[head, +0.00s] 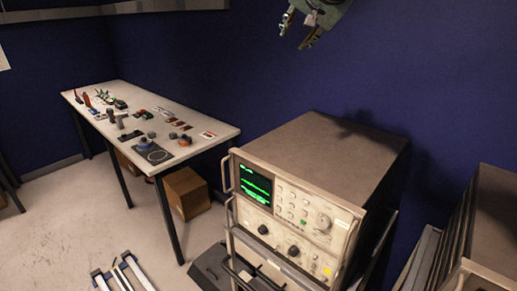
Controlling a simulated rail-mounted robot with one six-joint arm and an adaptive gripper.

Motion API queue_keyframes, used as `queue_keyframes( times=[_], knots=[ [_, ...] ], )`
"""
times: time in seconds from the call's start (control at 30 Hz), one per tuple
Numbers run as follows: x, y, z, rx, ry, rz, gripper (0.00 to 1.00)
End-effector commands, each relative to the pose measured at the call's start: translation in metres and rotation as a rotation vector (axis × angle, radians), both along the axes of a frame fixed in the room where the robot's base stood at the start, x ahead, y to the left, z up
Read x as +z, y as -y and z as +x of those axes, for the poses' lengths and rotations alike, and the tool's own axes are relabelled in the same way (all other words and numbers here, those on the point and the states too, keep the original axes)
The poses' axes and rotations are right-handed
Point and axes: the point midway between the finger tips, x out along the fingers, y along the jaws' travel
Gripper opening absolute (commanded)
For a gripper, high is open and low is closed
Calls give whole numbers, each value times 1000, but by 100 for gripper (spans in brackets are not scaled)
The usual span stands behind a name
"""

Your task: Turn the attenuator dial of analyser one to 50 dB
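A beige analyser (330,157) with a lit green-trace screen (256,185) stands in a rack at centre right. Its front panel carries a large grey knob (323,222), small buttons and, lower down, two dark knobs (263,229) (294,251). The labels and dial marks are too small to read, so I cannot tell which knob is the attenuator dial or its setting. My gripper (295,36) is at the top edge, high above and behind the analyser front. Its fingers are apart with nothing between them, and it touches nothing.
A second rack unit (492,230) stands at the right edge, partly cut off. A white table (190,121) with several small tools and parts is at the left, with a cardboard box (187,193) beneath. Handles (227,174) stick out at the analyser's front. Blue walls close the back.

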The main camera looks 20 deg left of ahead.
Motion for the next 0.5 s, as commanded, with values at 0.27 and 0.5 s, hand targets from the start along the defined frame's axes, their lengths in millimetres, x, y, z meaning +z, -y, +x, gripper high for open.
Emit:
queue_keyframes(
  times=[0.27, 0.5],
  knots=[
    [-46, -43, -14, 85, -55, -72, 33],
    [-111, -100, -42, 210, -128, -183, 33]
  ],
)
